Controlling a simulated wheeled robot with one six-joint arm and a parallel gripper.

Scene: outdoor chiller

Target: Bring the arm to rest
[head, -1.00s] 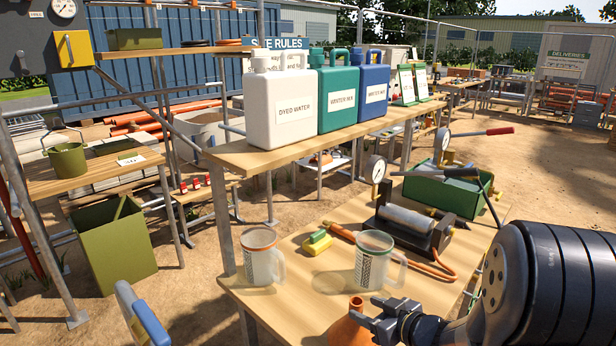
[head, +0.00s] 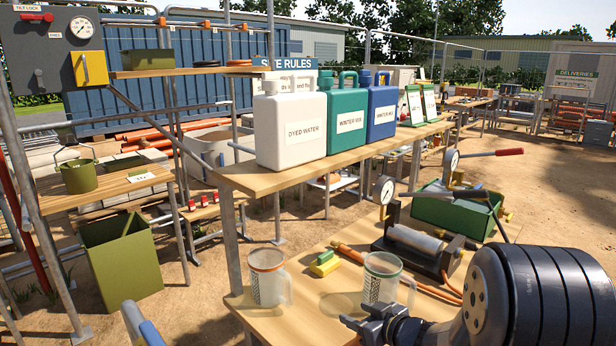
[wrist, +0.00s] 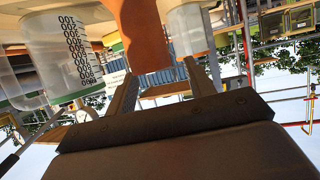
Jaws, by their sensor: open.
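My gripper (head: 352,326) is at the bottom of the head view, in front of the bench. It is open, with two dark fingers spread. In the wrist view the fingers (wrist: 160,82) stand apart, and an orange object (wrist: 140,35) shows beyond and between them. I see no contact with it. A clear measuring jug with a green rim (head: 383,283) stands on the bench just beyond my gripper. A second jug with an orange rim (head: 267,280) stands to its left. A graduated jug (wrist: 58,52) shows large and inverted in the wrist view.
The wooden bench (head: 320,322) also holds a yellow-green sponge (head: 324,263), a pump-like device (head: 415,240) with a gauge and an orange hose, and a green box (head: 450,213). A raised shelf (head: 265,180) carries white, green and blue canisters.

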